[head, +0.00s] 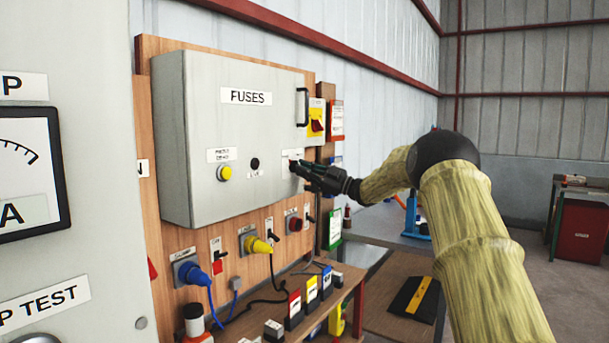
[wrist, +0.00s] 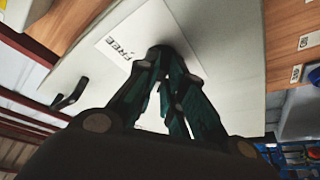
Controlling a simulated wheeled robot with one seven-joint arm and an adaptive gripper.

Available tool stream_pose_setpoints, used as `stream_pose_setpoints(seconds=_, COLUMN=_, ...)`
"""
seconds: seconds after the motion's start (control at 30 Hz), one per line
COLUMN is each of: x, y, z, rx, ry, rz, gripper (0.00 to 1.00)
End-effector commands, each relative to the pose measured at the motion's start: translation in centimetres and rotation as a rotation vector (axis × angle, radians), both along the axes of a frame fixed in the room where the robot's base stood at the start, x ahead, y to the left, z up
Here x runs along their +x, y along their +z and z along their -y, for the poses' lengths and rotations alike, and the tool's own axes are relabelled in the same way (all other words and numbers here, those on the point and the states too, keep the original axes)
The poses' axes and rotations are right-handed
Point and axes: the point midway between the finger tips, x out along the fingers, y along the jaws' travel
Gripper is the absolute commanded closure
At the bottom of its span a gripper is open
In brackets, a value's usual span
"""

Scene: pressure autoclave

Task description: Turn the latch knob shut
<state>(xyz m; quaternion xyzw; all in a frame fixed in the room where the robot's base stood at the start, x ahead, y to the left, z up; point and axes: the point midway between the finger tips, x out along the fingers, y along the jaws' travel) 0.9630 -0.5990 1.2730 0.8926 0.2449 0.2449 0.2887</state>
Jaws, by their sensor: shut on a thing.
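The grey fuse box (head: 205,110) labelled FUSES hangs on a wooden board, its door closed flush as far as I can see. My gripper (head: 299,168) reaches in from the right and is shut on the latch knob near the right edge of the door. In the wrist view my gripper (wrist: 165,62) has its fingertips together around the dark knob, which they mostly hide. The knob's turned angle cannot be told. A white label (wrist: 122,40) reading FREE lies beside the fingertips on the door.
A black door handle (head: 303,106) is above my gripper. A yellow button (head: 224,173) and a small black button (head: 255,163) are to its left. Plugs and cables, with a yellow plug (head: 260,245), are below. A bench (head: 390,235) stands behind my arm.

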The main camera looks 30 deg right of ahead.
Motion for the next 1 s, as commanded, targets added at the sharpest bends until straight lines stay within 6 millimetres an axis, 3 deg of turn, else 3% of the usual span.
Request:
stream_pose_setpoints(seconds=0.3, x=0.01, y=-0.01, z=0.19, rx=-0.092, ry=-0.002, rz=0.037, gripper=1.00)
stream_pose_setpoints(seconds=0.8, x=0.01, y=0.06, z=0.24, rx=-0.105, ry=-0.004, rz=0.043, gripper=1.00)
stream_pose_setpoints(seconds=0.83, x=0.01, y=0.06, z=0.25, rx=-0.105, ry=-0.003, rz=0.044, gripper=0.83)
stream_pose_setpoints(seconds=0.9, x=0.01, y=0.06, z=0.24, rx=-0.104, ry=-0.003, rz=0.043, gripper=0.71)
stream_pose_setpoints(seconds=1.0, x=0.01, y=0.05, z=0.20, rx=-0.105, ry=-0.002, rz=0.043, gripper=0.68)
